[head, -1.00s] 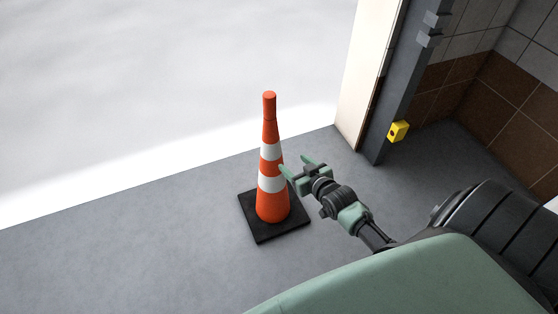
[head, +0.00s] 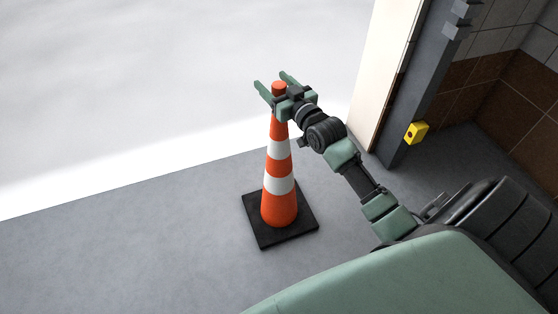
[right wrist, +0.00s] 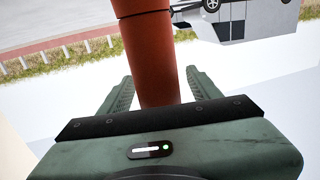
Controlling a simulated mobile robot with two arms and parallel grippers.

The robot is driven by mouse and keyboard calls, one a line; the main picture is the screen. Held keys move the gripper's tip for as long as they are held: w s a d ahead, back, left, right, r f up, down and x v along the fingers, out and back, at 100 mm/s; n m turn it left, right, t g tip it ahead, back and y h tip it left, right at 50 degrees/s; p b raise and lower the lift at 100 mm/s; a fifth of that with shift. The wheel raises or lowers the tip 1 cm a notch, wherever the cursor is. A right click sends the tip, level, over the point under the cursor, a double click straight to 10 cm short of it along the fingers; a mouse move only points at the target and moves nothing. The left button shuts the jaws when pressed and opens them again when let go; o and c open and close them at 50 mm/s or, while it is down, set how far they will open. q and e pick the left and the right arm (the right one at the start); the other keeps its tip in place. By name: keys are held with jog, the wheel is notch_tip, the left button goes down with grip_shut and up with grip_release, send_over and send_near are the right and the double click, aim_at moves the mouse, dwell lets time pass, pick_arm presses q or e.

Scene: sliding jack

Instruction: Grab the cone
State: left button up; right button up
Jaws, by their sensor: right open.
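An orange cone (head: 278,157) with two white bands stands upright on its black square base on the grey floor. My right gripper (head: 272,87) is open at the cone's top, with one finger on each side of the narrow tip. In the right wrist view the orange shaft of the cone (right wrist: 150,55) runs between the two open fingers (right wrist: 155,92). A gap shows on both sides, so the jaws are not closed on it. My left gripper is not in view.
A pale door post (head: 378,75) and a dark metal upright with a yellow box (head: 416,132) stand to the right of the cone. A brown and grey tiled wall is behind them. The floor left of the cone is clear.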

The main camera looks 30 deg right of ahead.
jog(key=shift+w, duration=0.1)
jog(key=shift+c, duration=0.3)
grip_shut()
jog(key=shift+w+r, duration=0.1)
jog(key=shift+r, duration=0.25)
